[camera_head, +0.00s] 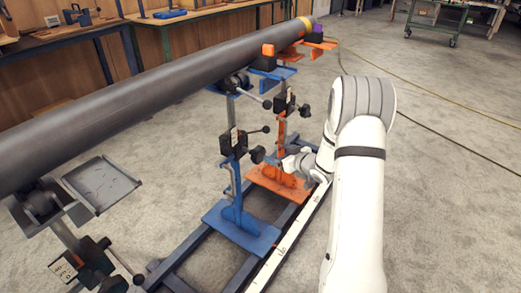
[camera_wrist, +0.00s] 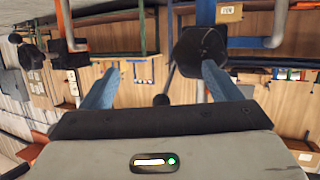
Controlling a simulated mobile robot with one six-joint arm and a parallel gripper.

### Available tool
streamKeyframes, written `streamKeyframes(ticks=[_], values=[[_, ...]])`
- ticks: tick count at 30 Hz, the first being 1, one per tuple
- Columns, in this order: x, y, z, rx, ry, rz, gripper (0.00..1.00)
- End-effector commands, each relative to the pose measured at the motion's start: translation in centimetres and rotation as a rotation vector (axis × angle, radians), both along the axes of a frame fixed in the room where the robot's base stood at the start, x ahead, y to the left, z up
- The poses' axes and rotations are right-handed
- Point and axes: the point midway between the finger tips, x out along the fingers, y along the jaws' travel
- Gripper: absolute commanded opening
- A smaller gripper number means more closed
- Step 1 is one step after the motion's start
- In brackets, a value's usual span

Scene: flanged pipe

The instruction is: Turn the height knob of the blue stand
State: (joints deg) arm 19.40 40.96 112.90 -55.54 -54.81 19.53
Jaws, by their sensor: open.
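The blue stand (camera_head: 236,185) stands upright on the rail frame in the head view, with a black clamp block on its post. Its black height knob (camera_head: 257,155) sticks out to the right of the post. My gripper (camera_head: 284,160) is just right of the knob, small and partly hard to make out. In the wrist view, my gripper (camera_wrist: 160,68) is open, with two blue fingers and nothing held. The large black knob (camera_wrist: 200,45) is at the right fingertip, off-centre from the gap. Whether they touch cannot be told.
An orange stand (camera_head: 281,150) is close behind the blue one, with its own knob (camera_head: 305,110). A long dark pipe (camera_head: 150,98) lies across the stands. A lever with a black ball (camera_head: 266,129) juts out above the blue stand's knob. Open floor (camera_head: 450,190) is at right.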

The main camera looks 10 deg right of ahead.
Motion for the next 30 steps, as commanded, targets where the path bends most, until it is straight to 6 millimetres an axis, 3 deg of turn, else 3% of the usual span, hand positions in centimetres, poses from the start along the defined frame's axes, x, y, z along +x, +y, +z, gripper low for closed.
streamKeyframes(ticks=[9,15,30], values=[[-1.9,0.9,-1.7,0.270,-0.123,0.243,0.84],[-2.8,1.3,-2.1,0.338,-0.150,0.300,0.84],[1.9,6.0,-2.2,0.339,-0.151,0.303,0.84]])
